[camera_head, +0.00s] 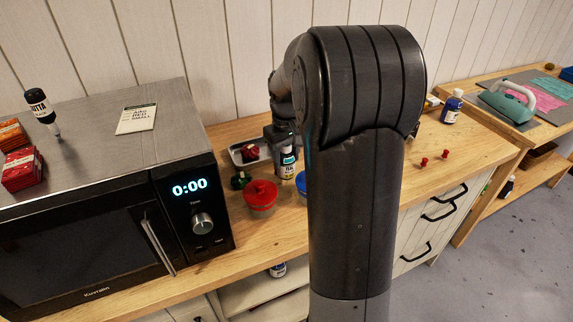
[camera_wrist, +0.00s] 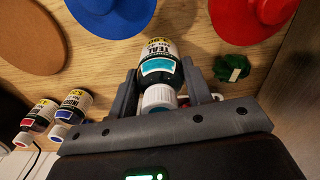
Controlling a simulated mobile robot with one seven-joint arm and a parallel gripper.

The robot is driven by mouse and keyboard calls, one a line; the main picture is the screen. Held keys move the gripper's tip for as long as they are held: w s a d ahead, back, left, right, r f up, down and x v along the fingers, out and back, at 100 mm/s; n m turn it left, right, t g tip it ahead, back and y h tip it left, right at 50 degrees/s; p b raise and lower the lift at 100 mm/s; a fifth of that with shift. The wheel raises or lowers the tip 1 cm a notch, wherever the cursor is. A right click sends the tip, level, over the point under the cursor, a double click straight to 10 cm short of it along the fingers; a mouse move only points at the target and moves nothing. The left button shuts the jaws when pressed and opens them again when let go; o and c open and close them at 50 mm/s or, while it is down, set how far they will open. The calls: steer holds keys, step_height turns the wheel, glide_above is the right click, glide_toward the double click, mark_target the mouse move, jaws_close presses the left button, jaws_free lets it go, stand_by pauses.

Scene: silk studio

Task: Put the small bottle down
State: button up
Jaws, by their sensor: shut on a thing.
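The small bottle (camera_wrist: 160,62) has a dark body, a label reading TEAL and a white cap. In the wrist view it sits between the two fingers of my gripper (camera_wrist: 160,88), which is shut on it near the cap. In the head view the bottle (camera_head: 287,163) shows below my gripper (camera_head: 283,136), beside the red-lidded jar. My arm hides part of the counter to its right. I cannot tell whether its base touches the wooden counter (camera_head: 225,240).
A red-lidded jar (camera_head: 261,194), a blue-lidded jar (camera_head: 301,181), a green item (camera_head: 239,181) and a metal tray (camera_head: 236,158) crowd the bottle. The microwave (camera_head: 110,235) stands left. Bare counter shows farther right (camera_head: 450,140).

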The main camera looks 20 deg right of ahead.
mark_target(286, 166)
steer(key=shift+f, duration=1.7)
steer(key=shift+f, duration=0.1)
steer(key=o, duration=1.1)
steer(key=shift+c, duration=0.2)
